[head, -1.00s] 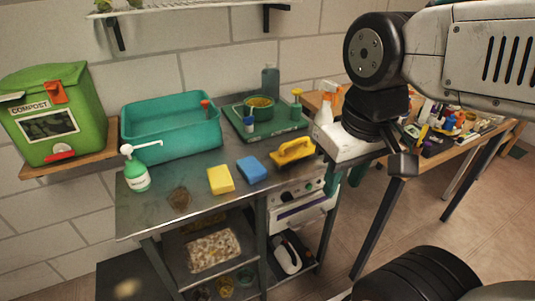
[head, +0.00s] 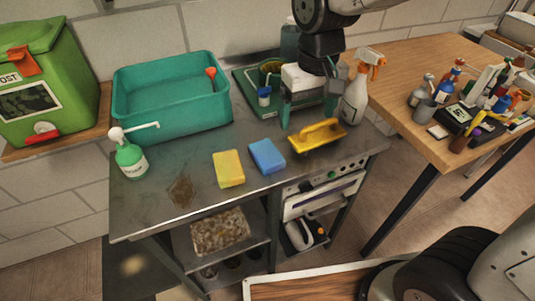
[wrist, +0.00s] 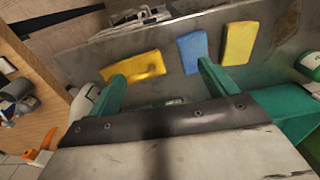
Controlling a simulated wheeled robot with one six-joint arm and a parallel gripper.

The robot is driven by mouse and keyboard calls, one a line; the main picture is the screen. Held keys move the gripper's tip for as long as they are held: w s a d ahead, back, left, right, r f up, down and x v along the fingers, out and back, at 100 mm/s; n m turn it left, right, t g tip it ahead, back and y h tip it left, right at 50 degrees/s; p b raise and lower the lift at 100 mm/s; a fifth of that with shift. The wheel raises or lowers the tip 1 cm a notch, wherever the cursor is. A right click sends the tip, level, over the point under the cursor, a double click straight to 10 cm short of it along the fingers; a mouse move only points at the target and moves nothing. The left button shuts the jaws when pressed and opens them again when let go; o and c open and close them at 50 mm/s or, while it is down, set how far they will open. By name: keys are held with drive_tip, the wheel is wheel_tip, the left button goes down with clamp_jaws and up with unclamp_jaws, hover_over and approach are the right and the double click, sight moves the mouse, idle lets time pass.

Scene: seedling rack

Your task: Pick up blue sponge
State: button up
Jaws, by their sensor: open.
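The blue sponge (head: 267,156) lies flat on the grey metal worktop, between a yellow sponge (head: 229,168) on its left and a yellow-handled scrubber (head: 318,134) on its right. In the wrist view the blue sponge (wrist: 192,52) shows at the top, beyond the fingers, with the yellow sponge (wrist: 238,42) to its right and the scrubber (wrist: 134,66) to its left. My gripper (head: 311,108) is above the back right of the worktop, behind the scrubber and the blue sponge. Its green fingers (wrist: 165,84) are apart, with nothing held between them.
A teal tub (head: 172,108) and a green soap pump bottle (head: 130,160) stand on the left. A spray bottle (head: 356,95) stands close right of my gripper. A green tray (head: 246,107) lies behind. The worktop's front left is mostly clear, with a brown stain.

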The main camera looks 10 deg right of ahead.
drive_tip(key=n, duration=0.1)
hover_over(266, 152)
drive_tip(key=f, duration=0.6)
drive_tip(key=shift+w+d, duration=0.15)
drive_tip(key=shift+d, duration=0.25)
drive_tip(key=f, duration=0.8)
drive_tip(key=shift+a, duration=0.35)
drive_tip(key=c, duration=1.1)
